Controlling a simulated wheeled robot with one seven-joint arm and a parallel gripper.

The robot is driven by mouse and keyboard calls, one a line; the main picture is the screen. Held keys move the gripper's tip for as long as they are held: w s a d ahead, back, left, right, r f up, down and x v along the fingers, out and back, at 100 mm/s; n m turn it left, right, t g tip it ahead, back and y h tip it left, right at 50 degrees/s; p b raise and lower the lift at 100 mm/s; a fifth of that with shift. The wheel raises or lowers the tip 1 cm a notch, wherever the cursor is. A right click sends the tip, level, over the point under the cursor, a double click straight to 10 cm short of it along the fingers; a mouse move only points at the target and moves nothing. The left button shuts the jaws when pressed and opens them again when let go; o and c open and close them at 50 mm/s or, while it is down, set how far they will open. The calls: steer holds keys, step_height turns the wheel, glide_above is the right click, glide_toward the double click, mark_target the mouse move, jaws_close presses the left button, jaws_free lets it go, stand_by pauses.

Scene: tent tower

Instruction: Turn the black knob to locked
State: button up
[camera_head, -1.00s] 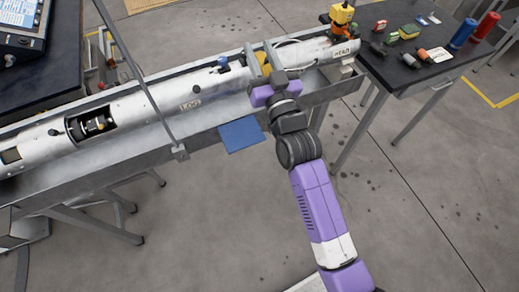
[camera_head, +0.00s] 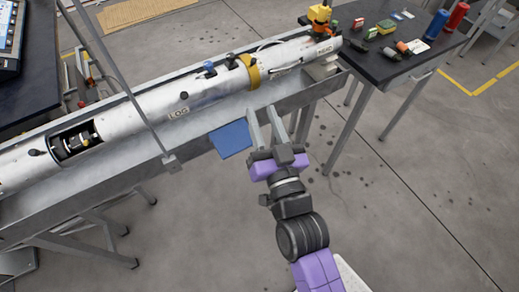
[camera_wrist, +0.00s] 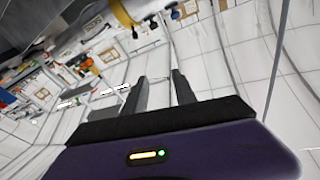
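A long silver tube (camera_head: 140,112) marked LOG lies in a grey metal trough. Small black knobs stand on it: one (camera_head: 184,96) near the LOG label, another (camera_head: 230,57) beside the yellow ring (camera_head: 251,70). A blue knob (camera_head: 210,68) sits between them. I cannot tell which black knob is the task's, nor read any locked mark. My gripper (camera_head: 261,110) is in front of the trough, apart from the tube, with its fingers spread and nothing between them. In the wrist view the gripper (camera_wrist: 158,82) is also open and empty, with the yellow ring (camera_wrist: 122,12) beyond.
A blue sheet (camera_head: 231,138) hangs at the trough's front (camera_head: 185,150), left of my gripper. A dark table (camera_head: 395,65) with tools and bottles stands at right. Floor right of my arm is clear.

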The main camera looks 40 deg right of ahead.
steer(key=s+a+f+g+y, duration=0.1)
steer(key=s+a+f, duration=0.1)
steer(key=s+f, duration=0.2)
steer(key=shift+a+n+b, duration=0.3)
steer(key=shift+a+b, duration=0.05)
steer(key=shift+o, duration=0.2)
steer(key=shift+s+f, duration=0.1)
